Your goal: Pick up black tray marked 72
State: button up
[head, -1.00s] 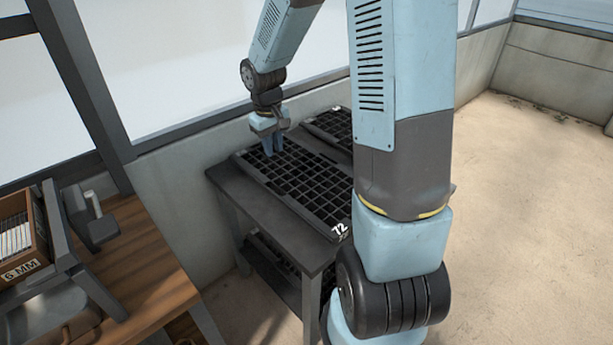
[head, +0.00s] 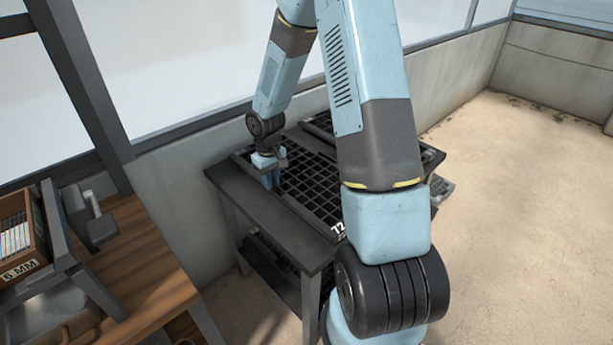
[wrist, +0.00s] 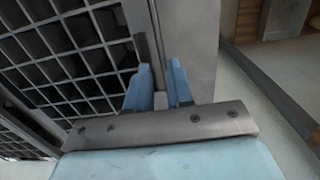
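The black tray marked 72 (head: 304,213) lies on a dark table, its white 72 at the near right corner, and its grid of cells fills the left of the wrist view (wrist: 88,45). My gripper (head: 270,186) is down at the tray's near long edge, towards its left end. In the wrist view, its two blue fingers (wrist: 161,84) are apart, with the tray's dark rim reaching between their tips. I see no clear contact of both fingers with the rim. My arm hides the tray's right part in the head view.
A second black tray (head: 322,124) lies behind on the same table (head: 262,217). More trays sit on its lower shelf. A concrete wall (head: 200,170) runs behind. A wooden bench (head: 135,250) with a 6 MM box (head: 20,270) stands at left. Open floor lies right.

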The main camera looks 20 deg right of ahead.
aim_at(272, 194)
jog(key=shift+w+a+f, duration=0.1)
jog(key=shift+a+f, duration=0.05)
jog(key=shift+f, duration=2.75)
grip_shut()
